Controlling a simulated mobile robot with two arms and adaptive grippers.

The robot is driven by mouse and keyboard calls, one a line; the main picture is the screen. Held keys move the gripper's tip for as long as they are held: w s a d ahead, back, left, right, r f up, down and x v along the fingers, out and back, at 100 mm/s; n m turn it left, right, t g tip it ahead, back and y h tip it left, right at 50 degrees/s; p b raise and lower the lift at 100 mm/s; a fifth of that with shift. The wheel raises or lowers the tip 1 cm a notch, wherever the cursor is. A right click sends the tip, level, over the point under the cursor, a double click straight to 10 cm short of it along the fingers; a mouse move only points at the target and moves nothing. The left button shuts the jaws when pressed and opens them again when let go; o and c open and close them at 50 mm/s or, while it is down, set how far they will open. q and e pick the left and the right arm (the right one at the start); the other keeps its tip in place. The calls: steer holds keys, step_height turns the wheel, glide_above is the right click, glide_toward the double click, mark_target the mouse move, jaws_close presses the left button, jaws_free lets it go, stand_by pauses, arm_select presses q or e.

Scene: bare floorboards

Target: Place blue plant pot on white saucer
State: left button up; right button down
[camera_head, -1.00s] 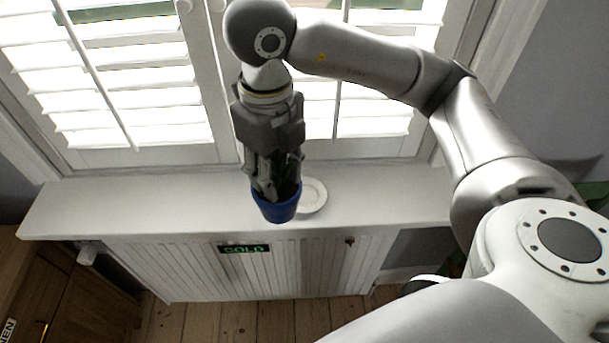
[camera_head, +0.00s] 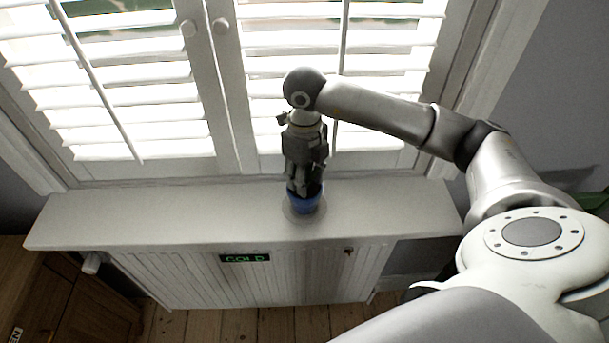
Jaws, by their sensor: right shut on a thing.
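The blue plant pot (camera_head: 305,204) is at the middle of the white windowsill, upright, under my right gripper (camera_head: 304,190). My right gripper points down and is shut on the pot, with its fingers at the pot's upper part. The white saucer (camera_head: 303,218) shows as a pale ring around and just below the pot. The pot is over the saucer, but I cannot tell whether it touches it. The plant is mostly hidden by the fingers. My left gripper is not in view.
The white windowsill (camera_head: 150,222) is clear on both sides of the pot. White shutters (camera_head: 150,90) stand behind it. A wooden cabinet (camera_head: 95,300) is at lower left.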

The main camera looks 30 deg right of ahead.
steer(key=shift+f, duration=0.55)
steer(key=shift+f, duration=0.25)
steer(key=c, duration=0.9)
jaws_free()
steer(key=shift+r, duration=0.1)
